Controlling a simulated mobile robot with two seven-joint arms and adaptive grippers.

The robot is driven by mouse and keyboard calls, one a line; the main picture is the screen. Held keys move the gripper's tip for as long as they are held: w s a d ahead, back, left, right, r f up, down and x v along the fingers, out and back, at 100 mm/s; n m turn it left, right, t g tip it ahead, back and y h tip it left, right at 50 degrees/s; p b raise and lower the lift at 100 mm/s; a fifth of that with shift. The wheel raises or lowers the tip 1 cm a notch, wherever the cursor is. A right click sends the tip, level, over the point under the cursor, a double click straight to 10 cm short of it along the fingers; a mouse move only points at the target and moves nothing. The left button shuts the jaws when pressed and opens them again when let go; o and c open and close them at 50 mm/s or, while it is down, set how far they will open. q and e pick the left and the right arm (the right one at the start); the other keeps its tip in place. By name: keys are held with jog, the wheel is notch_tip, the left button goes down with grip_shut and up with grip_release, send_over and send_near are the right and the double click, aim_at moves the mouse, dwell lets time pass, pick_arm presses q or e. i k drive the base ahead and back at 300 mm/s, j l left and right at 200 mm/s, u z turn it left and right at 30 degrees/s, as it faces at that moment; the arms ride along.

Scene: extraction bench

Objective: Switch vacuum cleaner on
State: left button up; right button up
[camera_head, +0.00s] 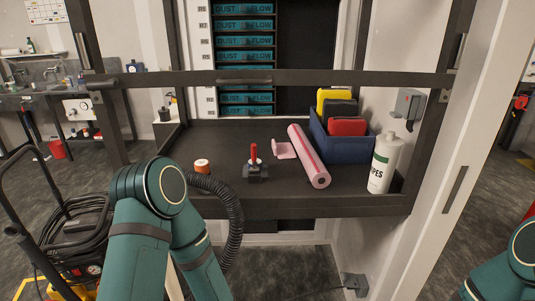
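What looks like the vacuum cleaner (76,262) stands on the floor at the lower left, cut off by the frame's bottom edge. Coiled black cable or hose lies over it, and a small round dial (95,270) shows on its front. I cannot tell whether it is on. A black ribbed hose (236,215) hangs by the bench front, partly behind my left arm. My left arm bends at the lower middle, right of the machine, and runs out of the bottom edge. A little of my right arm shows at the lower right. Neither gripper is in view.
The dark bench (225,140) holds an orange-and-white canister (202,166), a red-handled device (254,160), a pink roll (309,157), a blue bin (345,148) and a wipes bottle (383,165). A crossbar (330,78) spans above it. A black handle frame rises at far left.

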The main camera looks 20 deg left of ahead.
aim_at(77, 272)
jog(key=k+j+u, duration=0.15)
jog(key=j, duration=0.55)
jog(key=j+u, duration=0.2)
jog(key=j, duration=0.5)
jog(key=j+u, duration=0.15)
jog(key=j, duration=0.6)
jog(key=j+u, duration=0.2)
jog(key=j, duration=0.5)
jog(key=j+u, duration=0.15)
jog(key=j, duration=0.6)
jog(key=i+j+u, duration=0.2)
jog(key=j, duration=0.5)
jog(key=i, duration=0.55)
